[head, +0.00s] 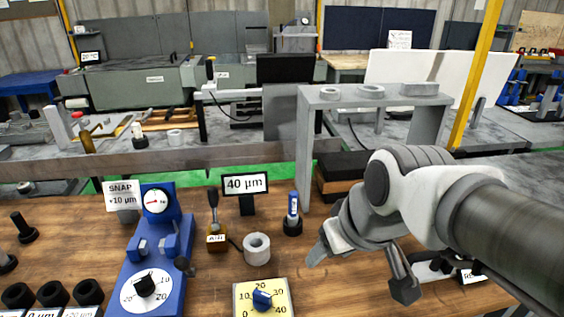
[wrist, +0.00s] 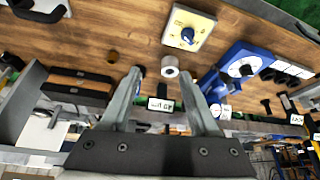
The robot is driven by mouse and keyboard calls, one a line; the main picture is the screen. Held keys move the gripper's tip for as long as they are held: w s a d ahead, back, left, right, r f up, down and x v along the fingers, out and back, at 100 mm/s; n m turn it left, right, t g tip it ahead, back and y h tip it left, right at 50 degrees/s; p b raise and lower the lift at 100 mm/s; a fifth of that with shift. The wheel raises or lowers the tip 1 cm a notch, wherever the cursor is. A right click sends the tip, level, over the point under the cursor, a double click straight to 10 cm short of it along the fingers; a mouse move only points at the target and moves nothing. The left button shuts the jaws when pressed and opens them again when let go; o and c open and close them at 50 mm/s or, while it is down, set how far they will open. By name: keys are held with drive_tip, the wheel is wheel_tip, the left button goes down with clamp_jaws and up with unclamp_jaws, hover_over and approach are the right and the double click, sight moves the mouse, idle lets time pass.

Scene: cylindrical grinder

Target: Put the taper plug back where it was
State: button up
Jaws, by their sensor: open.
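A small upright blue piece with a white label (head: 293,207), which looks like the taper plug, stands in a round black base (head: 292,228) on the wooden bench. It is left of my gripper in the head view. In the wrist view it is mostly hidden by the left finger. My gripper (head: 360,270) is open, with nothing between its fingers. It is above the bench, apart from the plug; the wrist view shows the spread fingers (wrist: 165,78).
A white ring (head: 257,248), a brass block with a black handle (head: 215,236) and a 40 µm sign (head: 245,184) stand nearby. A blue dial gauge stand (head: 160,240) is left, a yellow dial plate (head: 262,298) in front. A grey bridge (head: 305,150) rises behind.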

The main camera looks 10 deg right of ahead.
drive_tip(key=shift+s+d+r+m+h, duration=0.15)
drive_tip(key=shift+s+r+m, duration=0.15)
drive_tip(key=shift+s, duration=0.3)
drive_tip(key=shift+s+d+r+m+h, duration=0.15)
drive_tip(key=shift+s+r+m+h, duration=0.05)
drive_tip(key=shift+s+m, duration=0.3)
drive_tip(key=shift+s+d+r+m+h, duration=0.15)
drive_tip(key=shift+s+r+m, duration=0.15)
drive_tip(key=shift+s, duration=0.35)
drive_tip(key=shift+r+p, duration=0.9)
drive_tip(key=shift+p, duration=0.05)
